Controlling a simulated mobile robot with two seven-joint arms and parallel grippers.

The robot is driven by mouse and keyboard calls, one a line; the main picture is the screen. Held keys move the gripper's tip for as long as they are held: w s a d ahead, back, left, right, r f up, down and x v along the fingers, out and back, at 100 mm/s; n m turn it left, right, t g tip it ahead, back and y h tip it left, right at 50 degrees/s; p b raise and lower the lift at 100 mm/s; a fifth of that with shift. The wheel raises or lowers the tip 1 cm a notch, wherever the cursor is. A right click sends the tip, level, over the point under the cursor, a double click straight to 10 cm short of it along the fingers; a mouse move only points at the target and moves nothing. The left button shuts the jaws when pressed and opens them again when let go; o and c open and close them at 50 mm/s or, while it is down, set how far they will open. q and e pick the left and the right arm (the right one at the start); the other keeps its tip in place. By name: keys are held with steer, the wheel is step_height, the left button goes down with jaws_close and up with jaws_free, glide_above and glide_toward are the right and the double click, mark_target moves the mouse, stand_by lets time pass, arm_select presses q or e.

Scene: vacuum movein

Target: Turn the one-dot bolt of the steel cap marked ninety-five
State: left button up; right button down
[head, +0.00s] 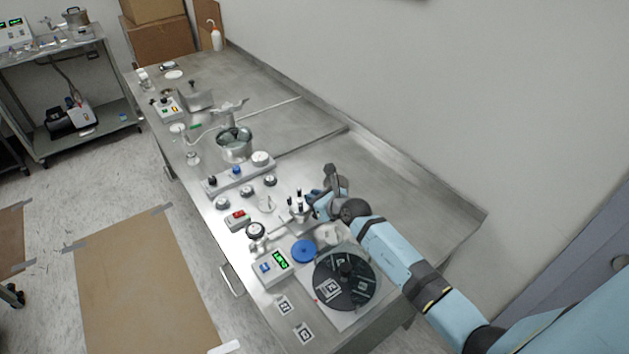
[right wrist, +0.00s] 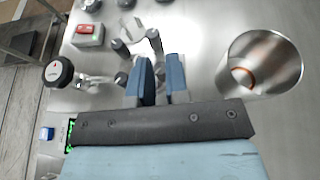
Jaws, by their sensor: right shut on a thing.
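A small steel cap (head: 299,210) with dark upright bolts stands on the steel bench, left of my right gripper (head: 312,203). In the right wrist view, dark bolts (right wrist: 153,40) stand just beyond the blue fingers of my right gripper (right wrist: 160,65). The fingers are close together, shut on a bolt at the cap; they hide most of it. No dots and no number ninety-five can be read on the cap. My left gripper is not in view.
A steel cup (right wrist: 262,65) stands right of the fingers in the right wrist view. The bench's right back is clear.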

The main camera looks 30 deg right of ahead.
steer(key=shift+a+m+h+p, duration=0.1)
steer(key=shift+m+h+p, duration=0.9)
steer(key=shift+h+p, duration=0.1)
steer(key=c, duration=1.1)
jaws_free()
steer(key=shift+s, duration=0.1)
